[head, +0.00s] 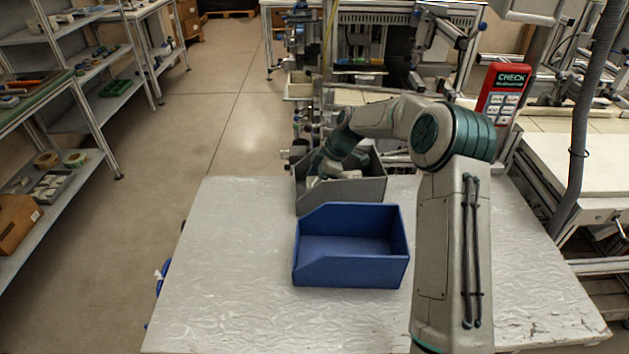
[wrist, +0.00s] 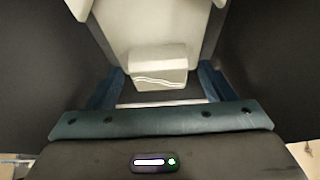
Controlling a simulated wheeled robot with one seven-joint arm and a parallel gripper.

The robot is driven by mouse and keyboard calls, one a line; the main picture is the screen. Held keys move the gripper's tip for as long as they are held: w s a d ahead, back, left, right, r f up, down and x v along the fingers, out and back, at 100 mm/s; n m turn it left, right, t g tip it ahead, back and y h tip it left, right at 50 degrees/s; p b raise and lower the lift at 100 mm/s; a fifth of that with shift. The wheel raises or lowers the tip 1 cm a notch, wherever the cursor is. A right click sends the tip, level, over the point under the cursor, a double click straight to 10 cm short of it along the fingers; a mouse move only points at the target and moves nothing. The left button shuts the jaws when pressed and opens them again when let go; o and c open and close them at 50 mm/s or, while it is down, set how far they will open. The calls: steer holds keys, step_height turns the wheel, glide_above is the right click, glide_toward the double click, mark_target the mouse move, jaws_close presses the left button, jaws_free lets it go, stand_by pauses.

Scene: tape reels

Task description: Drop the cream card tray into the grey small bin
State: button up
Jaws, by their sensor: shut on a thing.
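My gripper (wrist: 160,82) is shut on the cream card tray (wrist: 150,22), which shows as a pale, shallow piece between the two blue fingers in the wrist view. Dark grey walls flank it on both sides there. In the head view the grey small bin (head: 358,190) stands at the back of the table, and my wrist reaches down into its open top at the left. The fingertips and most of the tray are hidden there by my arm and the bin walls. I cannot tell whether the tray touches the bin floor.
An empty blue bin (head: 350,246) stands directly in front of the grey bin on the pale table (head: 230,300). The table is clear to the left. A red CHECK device (head: 502,92) stands behind the table at the right. Shelves (head: 75,120) line the far left.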

steer(key=shift+f+b, duration=0.6)
steer(key=shift+f, duration=0.1)
steer(key=o, duration=0.8)
